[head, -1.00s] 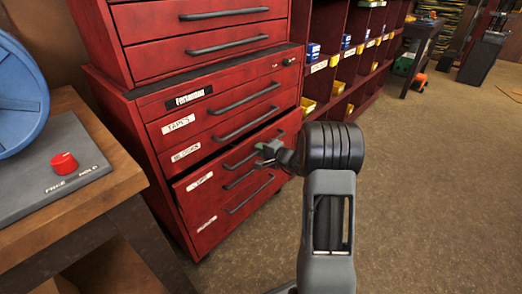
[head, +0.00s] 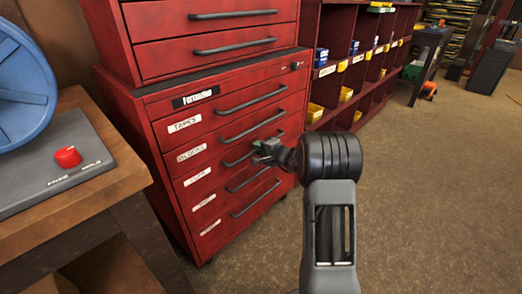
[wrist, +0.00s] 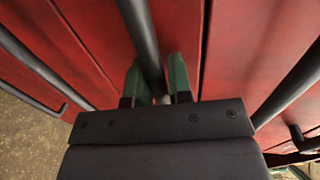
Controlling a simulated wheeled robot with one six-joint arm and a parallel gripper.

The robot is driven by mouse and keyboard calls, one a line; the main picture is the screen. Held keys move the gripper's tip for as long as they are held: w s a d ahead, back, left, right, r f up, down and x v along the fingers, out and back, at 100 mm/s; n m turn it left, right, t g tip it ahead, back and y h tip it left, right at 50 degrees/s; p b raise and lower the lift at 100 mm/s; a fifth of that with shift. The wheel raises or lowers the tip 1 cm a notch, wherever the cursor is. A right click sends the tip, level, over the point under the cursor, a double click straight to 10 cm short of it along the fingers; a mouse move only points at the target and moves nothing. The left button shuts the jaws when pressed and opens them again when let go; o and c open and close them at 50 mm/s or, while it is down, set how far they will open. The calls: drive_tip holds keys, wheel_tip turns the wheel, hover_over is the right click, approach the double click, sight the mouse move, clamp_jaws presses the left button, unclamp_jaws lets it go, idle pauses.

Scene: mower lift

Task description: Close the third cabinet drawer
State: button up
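The red cabinet (head: 150,130) has several labelled drawers with dark bar handles. Its third drawer (head: 200,176), below the ones marked TAPES and BLOCKS, looks flush with the front. My gripper (head: 258,155) is at that drawer's handle (head: 232,160) and hides its right part. In the wrist view, the green-tipped fingers (wrist: 158,78) stand on either side of a dark handle bar (wrist: 143,40). A narrow space separates the fingers. Whether they press on the bar is not clear.
A wooden bench (head: 105,200) with a grey panel and a blue wheel (head: 20,85) stands at the left. Red shelves with bins (head: 345,60) stand to the right of the cabinet. The floor (head: 430,190) at the right is open.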

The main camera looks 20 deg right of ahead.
drive_tip(key=o, duration=0.4)
drive_tip(key=shift+w, duration=0.1)
drive_tip(key=p+v, duration=0.3)
drive_tip(key=v, duration=1.1)
drive_tip(key=s+a+r+n+g+y+p, duration=0.1)
drive_tip(key=s+a+r+n+g+p, duration=0.4)
drive_tip(key=a+r+p, duration=0.5)
drive_tip(key=s+a+r+n+g+y+p, duration=0.1)
drive_tip(key=s+a+r+n+g+p, duration=0.2)
drive_tip(key=s+a+r+g+p, duration=0.5)
drive_tip(key=s+r+n+h+p, duration=0.1)
drive_tip(key=s+r+h+p, duration=0.1)
drive_tip(key=r+p, duration=0.3)
drive_tip(key=s+d+r+n+t+h+p, duration=0.1)
drive_tip(key=s+r+n+h+p, duration=0.1)
drive_tip(key=r+p, duration=0.3)
drive_tip(key=s+d+r+n+t+h+p, duration=0.1)
drive_tip(key=s+r+h+p, duration=0.3)
drive_tip(key=r, duration=0.6)
drive_tip(key=shift+s+d+n+p, duration=0.1)
drive_tip(key=shift+s+n+p, duration=0.25)
drive_tip(key=shift+n+p, duration=0.35)
